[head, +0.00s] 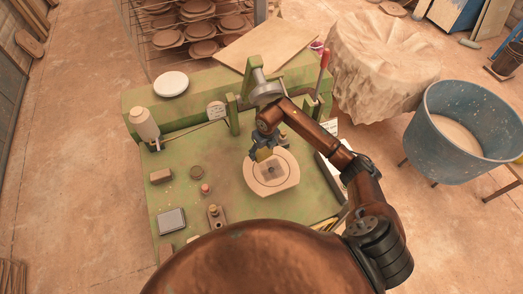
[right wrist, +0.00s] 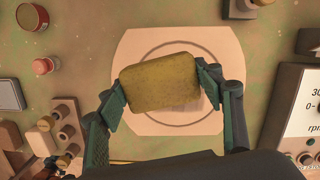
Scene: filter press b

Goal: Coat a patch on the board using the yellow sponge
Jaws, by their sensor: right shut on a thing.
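The yellow sponge (right wrist: 160,83) is held between the two fingers of my right gripper (right wrist: 163,88). In the head view the sponge (head: 264,154) shows as a small yellow piece under the gripper (head: 262,147), over the far part of the board. The pale board (head: 287,181) has clipped corners and a drawn ring, and lies on the green worktop. A greyish square patch with a dark spot (head: 270,173) shows near its middle. In the right wrist view the sponge covers the middle of the board (right wrist: 180,38); whether it touches the board I cannot tell. My left gripper is not in view.
The green worktop (head: 180,160) holds a white bottle (head: 144,124), a white dish (head: 171,84), a grey pad (head: 172,221), a brown block (head: 160,176) and small round tins. A red-handled lever (head: 323,68) stands behind the arm. A blue tub (head: 450,160) is at the right.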

